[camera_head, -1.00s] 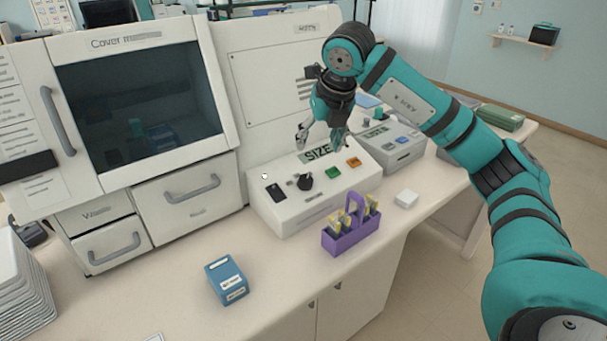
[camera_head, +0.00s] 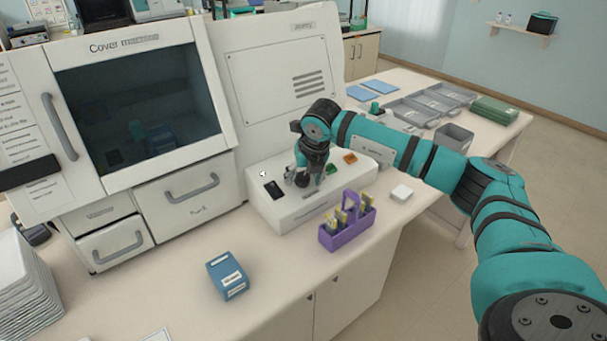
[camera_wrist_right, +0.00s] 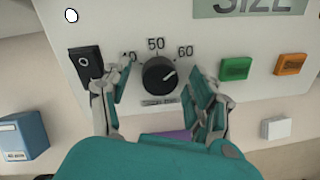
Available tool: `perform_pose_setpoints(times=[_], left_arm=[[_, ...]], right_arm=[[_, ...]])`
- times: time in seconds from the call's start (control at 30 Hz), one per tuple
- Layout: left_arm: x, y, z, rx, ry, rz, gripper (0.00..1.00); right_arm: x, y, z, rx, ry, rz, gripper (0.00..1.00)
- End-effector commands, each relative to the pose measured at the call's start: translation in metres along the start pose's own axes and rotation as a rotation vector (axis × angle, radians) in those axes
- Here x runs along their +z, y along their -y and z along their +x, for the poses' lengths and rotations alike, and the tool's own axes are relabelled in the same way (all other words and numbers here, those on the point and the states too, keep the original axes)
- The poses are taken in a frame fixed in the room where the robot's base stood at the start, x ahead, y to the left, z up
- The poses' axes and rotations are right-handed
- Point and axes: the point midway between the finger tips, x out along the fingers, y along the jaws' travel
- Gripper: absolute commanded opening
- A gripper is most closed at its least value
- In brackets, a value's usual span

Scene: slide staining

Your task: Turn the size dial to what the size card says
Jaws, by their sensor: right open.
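The black round size dial (camera_wrist_right: 160,75) sits on the white panel below the SIZE sign (camera_wrist_right: 250,5). Its pale pointer mark slants up and right, roughly toward the 60. The numbers 50 and 60 show clearly, and the number at left is partly covered by a finger. My right gripper (camera_wrist_right: 163,98) is open, one finger on each side of the dial. In the head view my right gripper (camera_head: 304,183) is over the white control box (camera_head: 285,212) and hides the dial. I cannot make out a readable size card. My left gripper is not in view.
A black switch (camera_wrist_right: 87,62) is just left of the fingers; green (camera_wrist_right: 235,69) and orange (camera_wrist_right: 290,64) buttons are at right. A purple carrier (camera_head: 340,238) with slides stands in front of the box. A blue box (camera_head: 227,277) and a small white block (camera_head: 401,193) are nearby.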

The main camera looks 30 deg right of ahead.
Motion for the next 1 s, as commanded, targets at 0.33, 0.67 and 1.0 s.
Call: perform_pose_setpoints(times=[0.33,0.67,1.0], left_arm=[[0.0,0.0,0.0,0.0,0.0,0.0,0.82],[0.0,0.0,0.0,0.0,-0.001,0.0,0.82],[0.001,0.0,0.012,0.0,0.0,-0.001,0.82]], right_arm=[[0.0,0.0,0.0,0.001,0.0,0.0,0.35],[0.0,0.0,-0.001,0.001,0.0,-0.002,0.05],[-0.001,0.0,0.001,0.009,0.008,-0.1,0.05]])
